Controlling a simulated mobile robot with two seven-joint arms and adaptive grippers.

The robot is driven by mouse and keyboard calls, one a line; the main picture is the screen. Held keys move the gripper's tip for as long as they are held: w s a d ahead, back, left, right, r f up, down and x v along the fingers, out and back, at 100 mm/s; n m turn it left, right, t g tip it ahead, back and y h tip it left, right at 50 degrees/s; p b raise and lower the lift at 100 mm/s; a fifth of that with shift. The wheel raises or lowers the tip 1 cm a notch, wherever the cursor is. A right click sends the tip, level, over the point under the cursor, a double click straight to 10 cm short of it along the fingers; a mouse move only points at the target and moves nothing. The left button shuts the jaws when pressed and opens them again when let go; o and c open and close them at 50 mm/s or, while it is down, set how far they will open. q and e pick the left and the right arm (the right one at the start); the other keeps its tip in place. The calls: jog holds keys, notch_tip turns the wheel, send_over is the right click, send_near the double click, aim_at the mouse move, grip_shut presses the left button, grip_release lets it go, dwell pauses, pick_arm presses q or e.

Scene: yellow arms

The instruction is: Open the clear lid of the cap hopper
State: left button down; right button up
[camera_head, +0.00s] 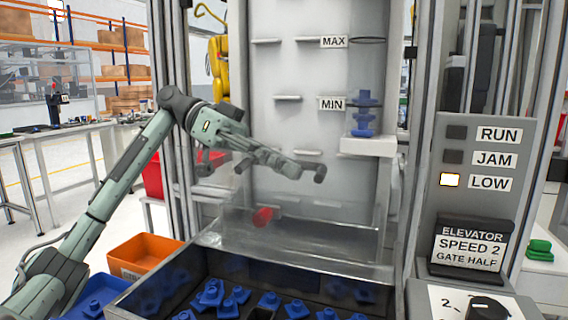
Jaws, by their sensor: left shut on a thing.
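The cap hopper (270,268) is a dark open-topped bin at the bottom middle, with several blue caps (240,295) inside. Its clear lid (325,243) is a see-through panel above the bin's back, in front of the pale elevator panel. A red knob (262,216) shows at the lid's left part. My left gripper (303,170) reaches in from the left, above the red knob. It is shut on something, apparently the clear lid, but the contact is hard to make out. My right gripper is not in view.
Blue caps are stacked on a white ledge (368,146) at the panel's right. A control panel (482,165) with its LOW lamp lit stands on the right. An orange bin (146,254) and a blue bin (98,296) stand left of the hopper. Metal uprights flank the elevator.

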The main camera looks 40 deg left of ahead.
pick_arm(q)
jog(key=shift+r, duration=0.1)
jog(key=c, duration=1.9)
grip_release()
jog(key=shift+o, duration=0.2)
jog(key=v, duration=1.2)
